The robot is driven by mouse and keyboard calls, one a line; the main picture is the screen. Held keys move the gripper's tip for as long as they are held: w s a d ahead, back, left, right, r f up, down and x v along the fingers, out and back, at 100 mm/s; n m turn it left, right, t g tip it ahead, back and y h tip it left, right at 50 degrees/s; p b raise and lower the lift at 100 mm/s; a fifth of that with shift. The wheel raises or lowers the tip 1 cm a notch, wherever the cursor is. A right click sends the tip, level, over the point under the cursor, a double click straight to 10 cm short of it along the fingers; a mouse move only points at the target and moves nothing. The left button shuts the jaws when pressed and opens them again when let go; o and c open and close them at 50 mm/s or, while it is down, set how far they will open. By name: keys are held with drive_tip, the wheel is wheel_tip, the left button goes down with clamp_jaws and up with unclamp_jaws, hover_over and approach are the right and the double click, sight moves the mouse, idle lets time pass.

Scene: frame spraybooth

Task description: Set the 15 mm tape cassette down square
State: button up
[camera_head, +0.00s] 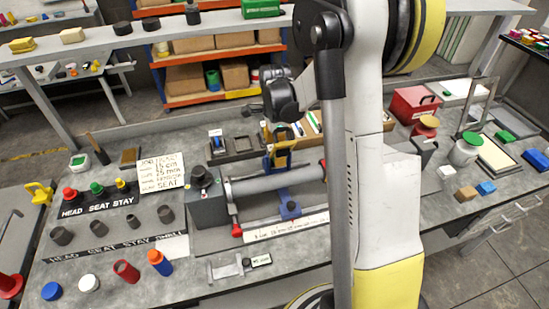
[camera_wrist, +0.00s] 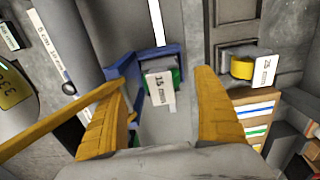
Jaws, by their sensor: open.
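The 15 mm tape cassette (camera_wrist: 158,88) shows in the wrist view as a small block with a white "15 mm" label and a green part. It sits in or against a blue bracket (camera_wrist: 153,52); I cannot tell whether it is fully seated or square. My gripper (camera_wrist: 163,80) is open, its yellow fingers on either side of the cassette with visible gaps. In the head view my gripper (camera_head: 283,150) is over the bench behind the grey tube (camera_head: 265,184); I cannot make out the cassette there.
A 25 mm cassette (camera_wrist: 264,70) with a yellow roll stands on a dark tray (camera_wrist: 222,22) beside my right finger. A blue clamp (camera_head: 289,209) crosses the fixture in front. Coloured knobs and cups fill the bench's left. A red box (camera_head: 414,104) stands at right.

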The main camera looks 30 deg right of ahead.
wheel_tip(320, 180, down, 3)
drive_tip(key=shift+w+f+b, duration=0.1)
drive_tip(key=shift+w+b, duration=0.05)
drive_tip(key=shift+b, duration=0.15)
drive_tip(key=shift+c, duration=0.3)
drive_tip(key=c, duration=1.3)
drive_tip(key=shift+o, duration=0.2)
drive_tip(key=shift+r, duration=0.2)
